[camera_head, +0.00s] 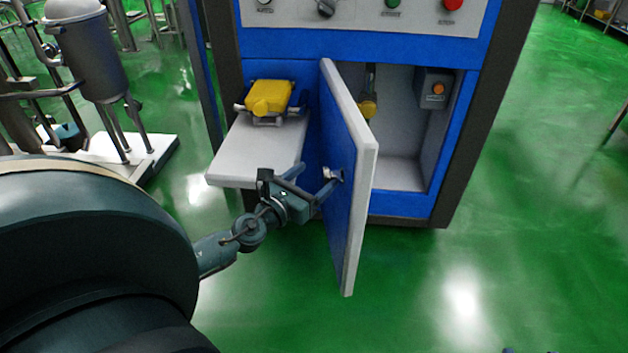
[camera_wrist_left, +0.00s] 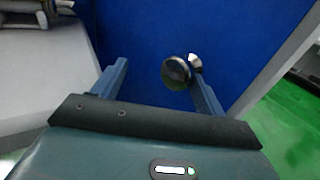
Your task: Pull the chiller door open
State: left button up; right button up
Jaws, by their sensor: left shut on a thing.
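The chiller door (camera_head: 340,200), blue with a pale edge, stands swung out from the blue cabinet, and the pale compartment (camera_head: 402,140) behind it shows. A round metal knob (camera_head: 332,173) sits on the door's blue face. My left gripper (camera_head: 318,176) is at this face, shut on the knob. In the left wrist view the knob (camera_wrist_left: 177,72) lies between the fingers, against the right one. Only two small dark tips of what looks like my right gripper (camera_head: 530,351) show at the bottom edge.
A pale shelf (camera_head: 235,165) with a yellow device (camera_head: 268,97) juts out left of the door, close to my left gripper. A grey tank (camera_head: 85,55) on a white base stands at left. The green floor (camera_head: 480,250) right of the door is clear.

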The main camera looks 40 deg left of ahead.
pick_arm(q)
jog(key=shift+o, duration=0.3)
jog(key=shift+a+r, duration=0.25)
jog(key=shift+a, duration=0.35)
jog(key=s+d+b, duration=0.1)
jog(key=s+b, duration=0.2)
jog(key=s, duration=1)
jog(key=shift+f, duration=0.2)
pick_arm(e)
jog(key=shift+w+a+r+m+y, duration=0.2)
jog(key=shift+a+m+y, duration=0.1)
jog(key=shift+a+m, duration=0.1)
jog(key=shift+d+f, duration=0.1)
